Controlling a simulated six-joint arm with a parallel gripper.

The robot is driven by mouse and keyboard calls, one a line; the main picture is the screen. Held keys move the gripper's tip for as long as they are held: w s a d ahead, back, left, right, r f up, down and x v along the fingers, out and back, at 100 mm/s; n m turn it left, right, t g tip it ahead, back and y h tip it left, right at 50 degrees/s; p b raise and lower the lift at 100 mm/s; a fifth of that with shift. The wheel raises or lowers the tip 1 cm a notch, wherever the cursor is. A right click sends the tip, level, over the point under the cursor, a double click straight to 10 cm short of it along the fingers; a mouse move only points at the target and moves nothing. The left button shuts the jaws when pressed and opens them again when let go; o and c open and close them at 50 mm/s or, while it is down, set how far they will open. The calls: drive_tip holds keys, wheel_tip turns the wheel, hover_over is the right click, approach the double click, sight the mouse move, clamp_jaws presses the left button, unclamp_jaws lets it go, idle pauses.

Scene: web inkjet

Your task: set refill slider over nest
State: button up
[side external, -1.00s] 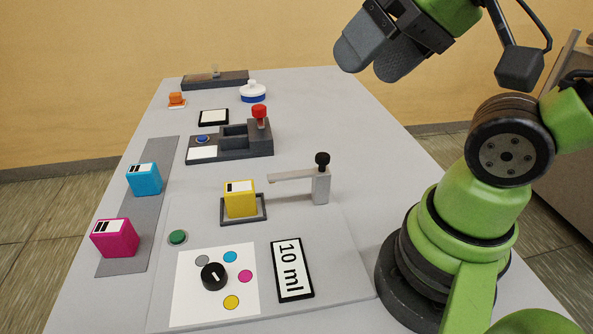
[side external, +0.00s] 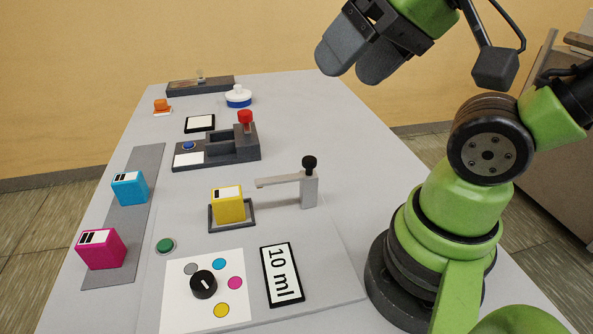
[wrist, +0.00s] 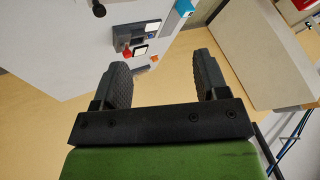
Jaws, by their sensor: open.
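The refill slider (side external: 290,184) is a pale grey post with a black knob (side external: 309,163) and a thin arm reaching left. The arm's tip stands to the right of the yellow cartridge and above the table; whether it overlaps the nest's right edge I cannot tell. The nest (side external: 253,217) is a dark square frame with the yellow cartridge (side external: 229,208) standing upright in it. A black knob also shows at the top of the wrist view (wrist: 99,10). My gripper (side external: 349,70) is open and empty, high above the table's far right side. Its two fingers (wrist: 164,85) are spread apart.
Cyan (side external: 129,189) and magenta (side external: 101,250) cartridges stand on a grey strip (side external: 138,205) at left. A dark fixture with a red knob (side external: 245,117) is behind the nest. A dial (side external: 203,284), green button (side external: 165,246) and "10 ml" sign (side external: 281,275) lie in front.

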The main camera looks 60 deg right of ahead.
drive_tip(key=shift+c, duration=1.2)
drive_tip(key=n+g+h, duration=0.2)
drive_tip(key=n+g, duration=0.5)
drive_tip(key=n, duration=0.9)
approach(310, 158)
wheel_tip(310, 158, down, 9)
drive_tip(key=shift+w, duration=0.1)
